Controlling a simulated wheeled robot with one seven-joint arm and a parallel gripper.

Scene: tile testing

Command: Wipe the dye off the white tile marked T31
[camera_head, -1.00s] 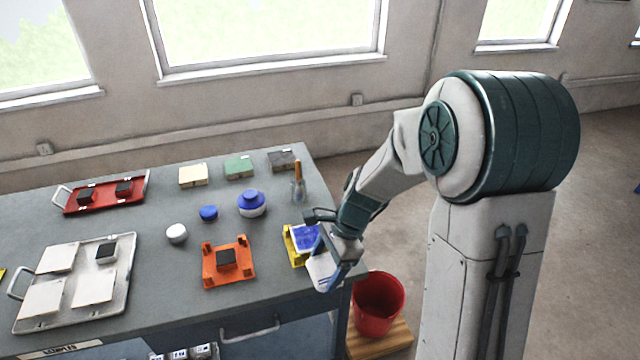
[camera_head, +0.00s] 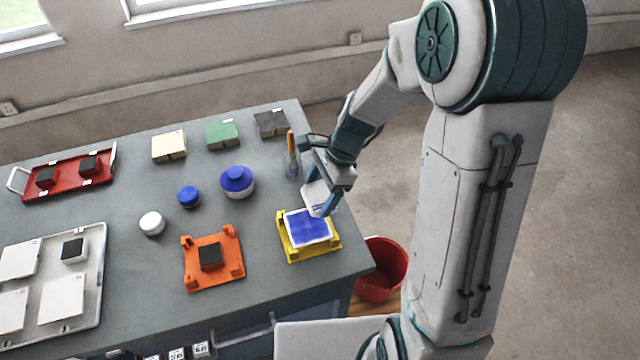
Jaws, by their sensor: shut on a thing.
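A white tile (camera_head: 308,228) with a large blue dye patch lies in a yellow holder (camera_head: 295,256) near the table's right end. Its white border shows; I cannot read any mark on it. My gripper (camera_head: 325,203) is at the tile's far right edge, its blue fingers shut on a white pad-like thing (camera_head: 314,194). The pad looks to be just above or at the tile's back edge; I cannot tell whether it touches. The fingers hide part of the pad.
An orange holder (camera_head: 230,276) with a dark block stands left of the tile. A glass with an orange-handled tool (camera_head: 291,160) stands close behind my gripper. A red bucket (camera_head: 384,270) is beside the table.

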